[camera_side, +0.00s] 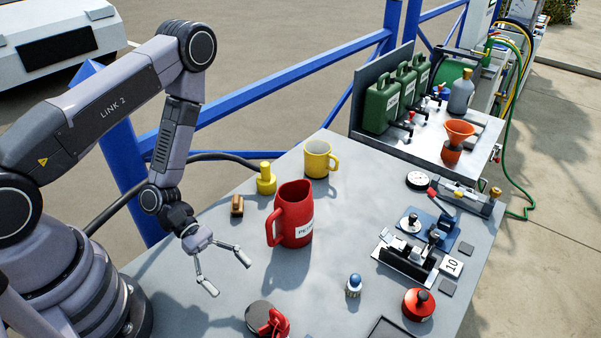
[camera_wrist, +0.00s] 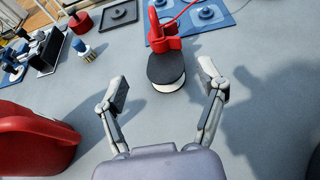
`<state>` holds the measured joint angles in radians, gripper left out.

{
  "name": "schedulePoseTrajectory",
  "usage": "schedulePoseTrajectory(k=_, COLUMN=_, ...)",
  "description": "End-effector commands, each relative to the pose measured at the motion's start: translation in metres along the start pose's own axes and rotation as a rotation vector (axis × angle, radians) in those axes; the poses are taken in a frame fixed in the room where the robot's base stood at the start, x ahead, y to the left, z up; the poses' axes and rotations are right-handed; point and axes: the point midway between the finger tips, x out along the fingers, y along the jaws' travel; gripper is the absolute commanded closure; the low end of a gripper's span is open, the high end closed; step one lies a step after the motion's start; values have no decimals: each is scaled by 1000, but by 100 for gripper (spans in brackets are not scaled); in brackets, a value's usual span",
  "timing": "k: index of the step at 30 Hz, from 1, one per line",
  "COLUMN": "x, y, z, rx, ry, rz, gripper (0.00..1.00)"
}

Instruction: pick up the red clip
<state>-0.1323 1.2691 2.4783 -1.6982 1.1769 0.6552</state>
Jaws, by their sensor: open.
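The red clip (camera_side: 278,324) lies at the near edge of the table in the side view, partly cut off by the frame. A dark round pad (camera_side: 259,314) is against it. In the wrist view the red clip (camera_wrist: 162,36) stands at the top middle, beyond the dark pad (camera_wrist: 166,66), which has a pale lower edge. My gripper (camera_side: 229,274) is open and empty above the table, behind the clip and apart from it.
A large red jug (camera_side: 294,215) stands close beside my gripper; a red body also fills the left of the wrist view (camera_wrist: 30,140). A blue-topped brush (camera_side: 354,286), a yellow mug (camera_side: 319,159) and a black tray (camera_side: 388,328) are on the table (camera_side: 370,220).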

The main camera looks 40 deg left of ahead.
Motion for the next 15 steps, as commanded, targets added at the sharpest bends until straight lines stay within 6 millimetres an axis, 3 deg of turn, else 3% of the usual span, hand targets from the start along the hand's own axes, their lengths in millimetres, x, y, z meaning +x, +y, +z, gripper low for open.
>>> schedulePoseTrajectory(k=9, x=57, y=-1, z=0, rx=5, ry=2, rz=-7, gripper=29)
schedulePoseTrajectory(k=15, x=70, y=-1, z=0, rx=4, ry=1, rz=-4, gripper=29)
